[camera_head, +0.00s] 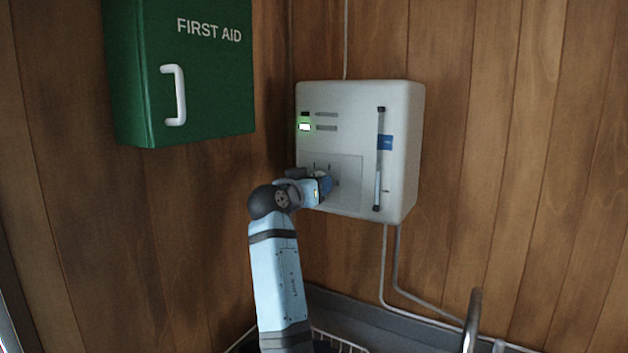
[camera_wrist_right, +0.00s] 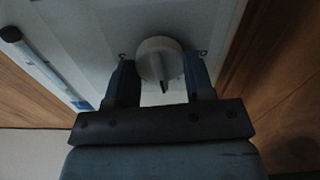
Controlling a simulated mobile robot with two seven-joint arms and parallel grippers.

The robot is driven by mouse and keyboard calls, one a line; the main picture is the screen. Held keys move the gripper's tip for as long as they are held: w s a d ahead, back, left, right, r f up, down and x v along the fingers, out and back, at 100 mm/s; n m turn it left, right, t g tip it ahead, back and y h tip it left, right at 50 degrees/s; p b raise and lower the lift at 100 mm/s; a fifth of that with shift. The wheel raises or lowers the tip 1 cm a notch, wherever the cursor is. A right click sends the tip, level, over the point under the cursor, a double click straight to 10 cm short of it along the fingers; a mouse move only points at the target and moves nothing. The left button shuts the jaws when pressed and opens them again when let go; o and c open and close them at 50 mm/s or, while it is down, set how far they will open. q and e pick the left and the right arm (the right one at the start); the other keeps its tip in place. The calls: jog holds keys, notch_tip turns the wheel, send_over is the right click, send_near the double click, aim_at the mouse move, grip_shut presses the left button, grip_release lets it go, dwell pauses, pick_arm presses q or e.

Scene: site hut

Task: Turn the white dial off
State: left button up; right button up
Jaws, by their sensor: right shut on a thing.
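The white dial (camera_wrist_right: 158,57) is round with a dark pointer mark and shows in the right wrist view. It sits on the front of a pale wall unit (camera_head: 349,98), with small printed marks on both sides of it. My right gripper (camera_head: 324,184) is at the lower part of that front and hides most of the dial in the head view. In the wrist view its two dark blue fingers (camera_wrist_right: 160,72) stand on either side of the dial, shut on it. My left gripper is not in view.
A green first aid cabinet (camera_head: 190,75) with a white handle hangs at the upper left. Below are conduits (camera_head: 384,270) and a metal tap (camera_head: 472,318).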

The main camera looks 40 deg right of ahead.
pick_arm(q)
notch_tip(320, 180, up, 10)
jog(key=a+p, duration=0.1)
jog(key=p, duration=0.9)
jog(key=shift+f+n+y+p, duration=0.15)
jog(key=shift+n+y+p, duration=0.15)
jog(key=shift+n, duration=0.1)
pick_arm(e)
jog(key=n, duration=1.7)
jog(key=shift+f, duration=0.1)
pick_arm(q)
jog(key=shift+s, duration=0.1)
pick_arm(e)
jog(key=o, duration=0.9)
jog(key=shift+a, duration=0.15)
